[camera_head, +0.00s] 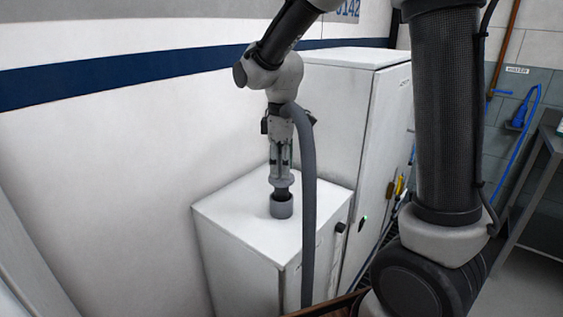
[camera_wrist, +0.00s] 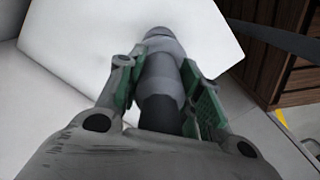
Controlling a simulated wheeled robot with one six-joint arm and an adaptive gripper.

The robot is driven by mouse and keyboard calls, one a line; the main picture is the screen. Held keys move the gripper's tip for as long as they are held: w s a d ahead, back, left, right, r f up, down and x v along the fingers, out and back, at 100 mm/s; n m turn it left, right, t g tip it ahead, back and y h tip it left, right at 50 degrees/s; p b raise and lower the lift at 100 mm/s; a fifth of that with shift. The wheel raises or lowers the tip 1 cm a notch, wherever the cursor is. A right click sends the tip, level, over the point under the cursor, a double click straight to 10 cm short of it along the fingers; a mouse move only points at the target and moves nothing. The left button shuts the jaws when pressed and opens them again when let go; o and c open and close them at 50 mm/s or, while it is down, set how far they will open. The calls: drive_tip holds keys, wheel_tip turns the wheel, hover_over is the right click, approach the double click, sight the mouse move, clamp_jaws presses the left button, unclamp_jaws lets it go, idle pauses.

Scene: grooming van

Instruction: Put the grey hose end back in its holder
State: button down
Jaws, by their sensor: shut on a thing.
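My gripper (camera_head: 281,166) points straight down over the low white cabinet and is shut on the grey hose end (camera_wrist: 160,72). The hose end is upright between the green-padded fingers, which also show in the wrist view (camera_wrist: 163,85). The holder (camera_head: 281,208) is a short grey round cup on the cabinet top. The hose end's lower tip is at the cup's mouth and looks lined up with it; I cannot tell how deep it sits. The grey hose (camera_head: 309,200) loops up beside my gripper and hangs down in front of the cabinet.
The low white cabinet (camera_head: 235,215) has a mostly bare top. A taller white cabinet (camera_head: 345,110) stands right behind it. A white wall with a blue stripe (camera_head: 120,75) is at the left. Brown wooden slats (camera_wrist: 285,45) show at the right in the wrist view.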

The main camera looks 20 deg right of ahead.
drive_tip(key=shift+f, duration=1.65)
drive_tip(key=c, duration=0.9)
unclamp_jaws()
wheel_tip(320, 180, up, 12)
drive_tip(key=shift+f, duration=0.15)
